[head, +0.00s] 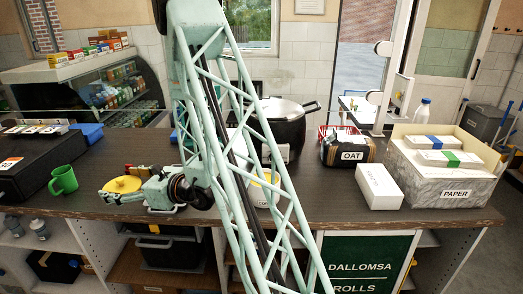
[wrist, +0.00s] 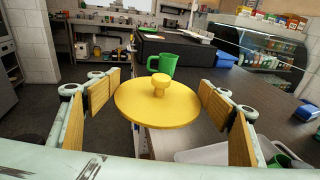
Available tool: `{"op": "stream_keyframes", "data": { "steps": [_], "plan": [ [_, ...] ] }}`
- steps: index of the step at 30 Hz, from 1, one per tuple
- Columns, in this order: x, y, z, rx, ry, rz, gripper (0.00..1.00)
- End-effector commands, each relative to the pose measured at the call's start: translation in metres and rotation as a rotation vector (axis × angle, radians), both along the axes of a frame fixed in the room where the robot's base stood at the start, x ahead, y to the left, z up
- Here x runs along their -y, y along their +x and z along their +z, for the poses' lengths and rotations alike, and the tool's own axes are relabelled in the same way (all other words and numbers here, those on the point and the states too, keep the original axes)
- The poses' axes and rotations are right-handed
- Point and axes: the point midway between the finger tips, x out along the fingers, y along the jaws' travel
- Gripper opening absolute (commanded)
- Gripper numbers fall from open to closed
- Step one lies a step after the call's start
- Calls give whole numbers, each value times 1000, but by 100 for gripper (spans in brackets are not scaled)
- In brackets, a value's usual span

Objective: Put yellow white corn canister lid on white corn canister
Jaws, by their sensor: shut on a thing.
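The yellow lid (wrist: 158,108) is a round disc with a small knob on top. It sits level between the wooden pads of my gripper (wrist: 158,100), which is shut on its rim from both sides. In the head view the lid (head: 122,185) and my gripper (head: 120,187) are at the left part of the counter, near its front edge. A white canister (head: 262,193) with yellow at its top stands mid-counter, to the right of my gripper. My arm's lattice partly hides it, and I cannot read its label.
A green mug (head: 63,180) stands left of my gripper, beside a black case (head: 25,170). A pale tray (wrist: 205,153) is at lower right in the wrist view.

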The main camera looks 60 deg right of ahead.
Motion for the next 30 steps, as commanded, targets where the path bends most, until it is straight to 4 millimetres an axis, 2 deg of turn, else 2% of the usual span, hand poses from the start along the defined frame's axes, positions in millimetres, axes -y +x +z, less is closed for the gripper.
{"op": "stream_keyframes", "data": {
  "steps": [1, 17, 30],
  "plan": [
    [11, -3, 4, 1, 0, -5, 65],
    [100, -38, 21, 1, -1, -9, 65],
    [170, -81, 33, 1, -1, -14, 65]
  ]
}}
